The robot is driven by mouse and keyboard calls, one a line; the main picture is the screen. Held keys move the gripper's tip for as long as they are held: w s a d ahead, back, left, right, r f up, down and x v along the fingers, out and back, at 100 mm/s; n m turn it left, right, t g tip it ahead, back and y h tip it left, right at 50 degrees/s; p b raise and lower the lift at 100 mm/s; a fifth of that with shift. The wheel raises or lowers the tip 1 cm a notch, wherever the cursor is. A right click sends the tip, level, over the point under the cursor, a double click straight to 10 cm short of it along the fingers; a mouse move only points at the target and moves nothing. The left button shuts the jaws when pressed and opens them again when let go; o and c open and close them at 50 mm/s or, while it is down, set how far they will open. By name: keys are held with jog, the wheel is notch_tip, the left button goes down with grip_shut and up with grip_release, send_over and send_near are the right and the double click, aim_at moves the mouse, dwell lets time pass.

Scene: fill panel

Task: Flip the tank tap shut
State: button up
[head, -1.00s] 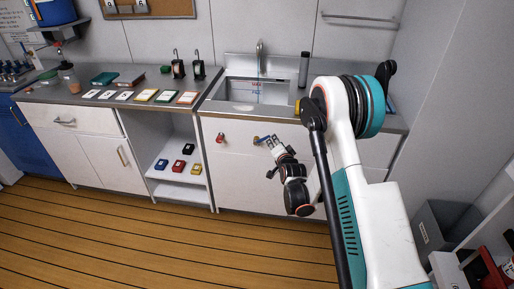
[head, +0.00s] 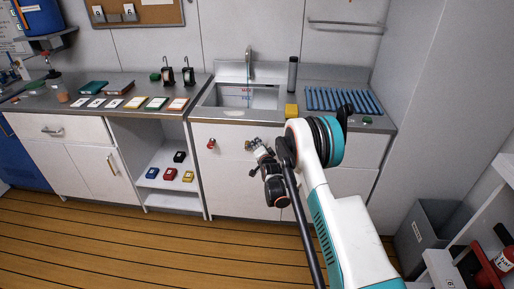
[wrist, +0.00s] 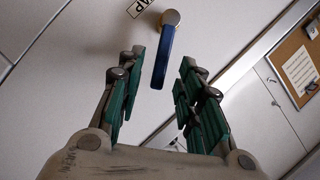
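A blue lever tap (wrist: 162,58) on a brass pivot is mounted on the white panel under the sink. In the wrist view it lies between the two green-padded fingers of my gripper (wrist: 160,85), with a gap on each side. My gripper is open and empty. In the head view my gripper (head: 258,149) is at the panel and mostly hides the lever. A partly cut-off label (wrist: 139,7) sits beside the pivot; its full wording cannot be read. A red tap (head: 211,144) is on the same panel to the left.
The sink (head: 238,97) and steel counter are above the panel. A yellow block (head: 291,111) and blue rack (head: 343,101) stand right of the sink. An open shelf with small coloured boxes (head: 170,174) is at left, a grey bin (head: 425,235) at right. The floor is clear.

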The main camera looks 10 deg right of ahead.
jog(key=shift+x, duration=1.35)
jog(key=shift+c, duration=0.5)
grip_shut()
